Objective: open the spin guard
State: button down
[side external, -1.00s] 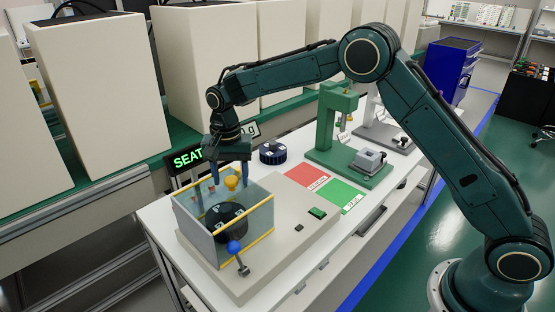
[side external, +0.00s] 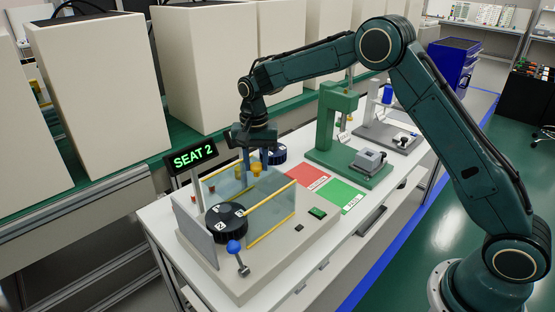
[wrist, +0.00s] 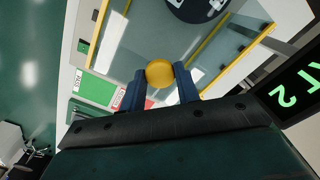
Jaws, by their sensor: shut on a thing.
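The spin guard (side external: 268,209) is a clear box with yellow edge strips on the grey machine base. It stands to the right of the black numbered disc (side external: 226,222), which is now largely uncovered at the left. My gripper (side external: 256,167) is above the guard, fingers pointing down. In the wrist view my gripper (wrist: 160,82) is shut on the round yellow knob (wrist: 159,73) of the guard, one blue finger on each side. The knob also shows in the side view (side external: 256,170), partly hidden by the fingers.
A lit "SEAT 2" sign (side external: 194,157) stands behind the disc. A blue-knobbed lever (side external: 235,248) is at the front. A dark blue round part (side external: 277,154) sits behind my gripper. Red (side external: 307,176) and green (side external: 342,196) pads and a green press (side external: 334,125) lie to the right.

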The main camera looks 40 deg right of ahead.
jog(key=d, duration=0.9)
jog(key=shift+d, duration=0.35)
jog(key=c, duration=1)
grip_release()
jog(key=shift+r, duration=0.1)
notch_tip(320, 180, up, 14)
jog(key=shift+f, duration=0.1)
